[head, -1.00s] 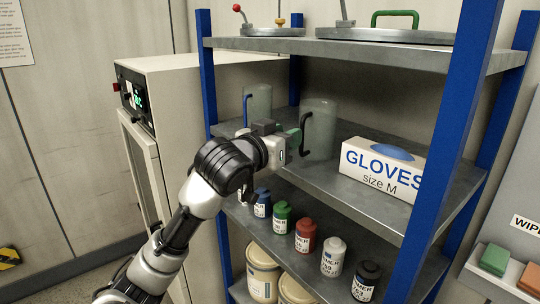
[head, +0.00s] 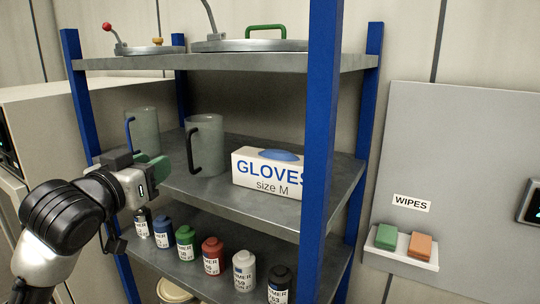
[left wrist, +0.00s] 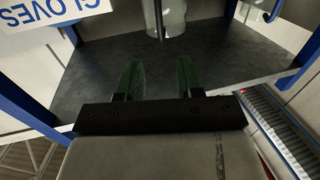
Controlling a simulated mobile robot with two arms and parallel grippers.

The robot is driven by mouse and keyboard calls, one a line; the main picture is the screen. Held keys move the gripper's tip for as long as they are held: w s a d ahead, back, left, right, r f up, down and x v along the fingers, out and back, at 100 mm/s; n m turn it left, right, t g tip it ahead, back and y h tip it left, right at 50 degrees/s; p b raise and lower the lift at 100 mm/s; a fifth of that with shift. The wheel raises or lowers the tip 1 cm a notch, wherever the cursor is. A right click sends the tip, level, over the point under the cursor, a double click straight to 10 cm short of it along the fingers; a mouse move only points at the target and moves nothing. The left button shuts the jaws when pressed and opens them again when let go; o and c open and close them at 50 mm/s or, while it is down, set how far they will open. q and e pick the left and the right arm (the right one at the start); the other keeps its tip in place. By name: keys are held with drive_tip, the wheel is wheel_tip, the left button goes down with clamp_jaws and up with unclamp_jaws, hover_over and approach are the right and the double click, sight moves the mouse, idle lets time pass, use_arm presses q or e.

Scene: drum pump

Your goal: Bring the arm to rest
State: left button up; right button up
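My left arm (head: 50,222) comes in from the lower left in the head view. Its left gripper (head: 158,168) is at the front edge of the middle shelf, beside the grey mug with the black handle (head: 207,147) and apart from it in the picture. In the left wrist view the two green fingers (left wrist: 160,80) stand apart with nothing between them. Part of a mug (left wrist: 173,18) shows beyond them. My right gripper is in neither view.
The blue-posted rack (head: 322,130) holds a glove box (head: 268,172) and a mug with a blue handle (head: 146,128) on its middle shelf. Several small bottles (head: 212,255) stand below. A grey panel (head: 455,150) with a wipes tray (head: 401,258) is at right.

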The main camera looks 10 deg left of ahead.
use_arm(q)
drive_tip(key=s+d+f+g, duration=0.2)
drive_tip(key=f+g, duration=0.1)
drive_tip(key=f, duration=1)
drive_tip(key=s+d+f+g, duration=0.3)
drive_tip(key=f+g, duration=0.1)
drive_tip(key=f, duration=0.9)
drive_tip(key=s+d+f+g+y, duration=0.15)
drive_tip(key=s+f+g, duration=0.25)
drive_tip(key=s+f, duration=0.55)
drive_tip(key=s+d+f+g, duration=0.3)
drive_tip(key=s+f, duration=0.5)
drive_tip(key=s, duration=0.3)
wheel_tip(320, 180, down, 32)
drive_tip(key=s+m+g+b, duration=0.1)
drive_tip(key=g+b, duration=0.1)
drive_tip(key=b, duration=0.3)
drive_tip(key=s+a+f+b, duration=0.3)
drive_tip(key=s+f, duration=1.3)
drive_tip(key=f, duration=0.2)
drive_tip(key=shift+a+f+g, duration=0.2)
drive_tip(key=shift+f+g, duration=0.05)
drive_tip(key=shift+g, duration=0.15)
